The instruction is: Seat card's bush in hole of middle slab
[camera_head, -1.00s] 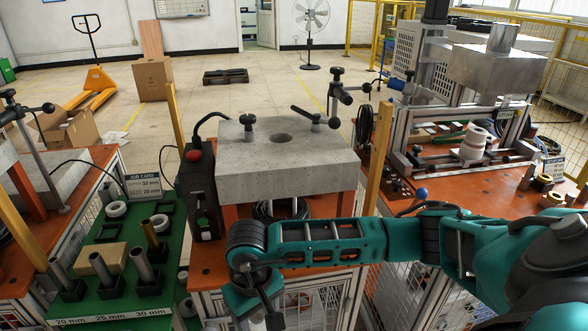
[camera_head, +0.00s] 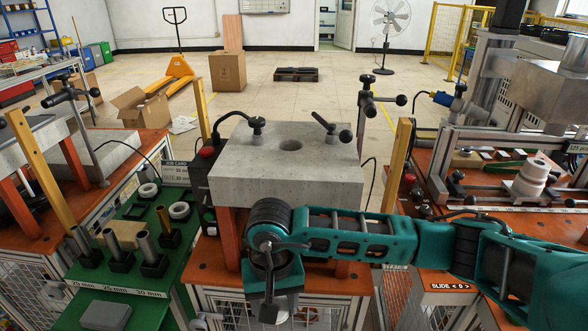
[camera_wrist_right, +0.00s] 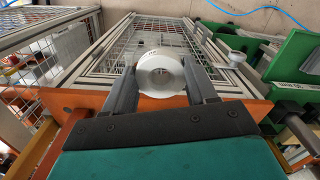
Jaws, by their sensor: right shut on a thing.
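The middle slab (camera_head: 330,178), a grey block with a round dark hole (camera_head: 290,144) in its top, stands on orange legs. My right arm reaches in from the right, in front of the slab. My right gripper (camera_wrist_right: 161,82) points downward there, and its fingertips are hidden in the head view. In the right wrist view it is shut on a pale ring-shaped bush (camera_wrist_right: 143,76), held between both fingers, apart from the hole. My left gripper is not in view.
The green bench (camera_head: 150,290) at left holds several upright tubes and pale rings. A yellow post (camera_head: 396,165) rises right of the slab.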

